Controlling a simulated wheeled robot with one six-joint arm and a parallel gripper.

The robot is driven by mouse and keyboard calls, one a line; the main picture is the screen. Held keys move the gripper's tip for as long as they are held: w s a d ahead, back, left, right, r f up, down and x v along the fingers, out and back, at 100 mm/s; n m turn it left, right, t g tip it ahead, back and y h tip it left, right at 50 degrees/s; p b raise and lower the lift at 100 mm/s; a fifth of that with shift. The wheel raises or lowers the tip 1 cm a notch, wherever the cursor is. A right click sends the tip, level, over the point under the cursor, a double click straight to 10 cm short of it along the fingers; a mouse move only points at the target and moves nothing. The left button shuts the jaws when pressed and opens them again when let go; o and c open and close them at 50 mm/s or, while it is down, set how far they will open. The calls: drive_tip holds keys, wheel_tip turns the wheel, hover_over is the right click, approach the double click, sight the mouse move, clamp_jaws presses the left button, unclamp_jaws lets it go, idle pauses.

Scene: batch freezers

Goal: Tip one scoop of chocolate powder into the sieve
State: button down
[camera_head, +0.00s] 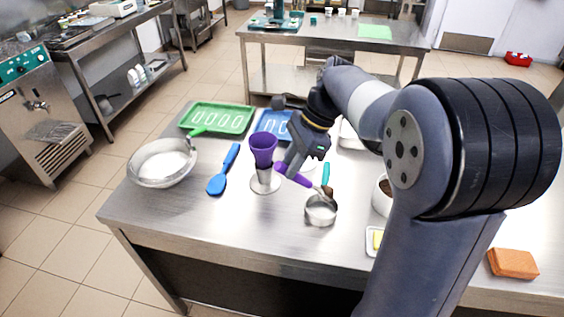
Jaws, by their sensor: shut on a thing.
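My gripper (290,168) is shut on the purple handle (298,178) of a utensil, above the middle of the table. The handle slants down to the right towards a small metal pan (320,212). I cannot tell whether the utensil's head is in or in front of the pan, or whether it holds powder. A round metal bowl or sieve (148,180) with a pale inside sits at the left; a green handle (196,131) shows at its rim. A container with dark brown contents (386,187), perhaps the chocolate powder, stands at the right, partly hidden by my arm.
A purple cup (263,147) stands above a metal base left of my gripper. A blue spatula (223,170) lies beside it. Green (218,117) and blue (274,125) trays lie behind. An orange sponge-like block (513,263) is at the right. The front left tabletop is clear.

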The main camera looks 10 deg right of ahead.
drive_tip(key=shift+w+d+r+p, duration=0.1)
drive_tip(key=shift+d+r+p, duration=0.3)
drive_tip(key=shift+r, duration=0.2)
drive_tip(key=d+y+p, duration=0.1)
drive_tip(key=d+r+y+p, duration=0.1)
drive_tip(key=d+y+p, duration=0.1)
drive_tip(key=d, duration=0.1)
drive_tip(key=shift+w+r+g, duration=0.15)
drive_tip(key=shift+w+g, duration=0.15)
drive_tip(key=shift+w, duration=0.05)
drive_tip(key=shift+w+d+r+y+p, duration=0.15)
drive_tip(key=shift+w+d+y+p, duration=0.05)
drive_tip(key=shift+d+y+p, duration=0.7)
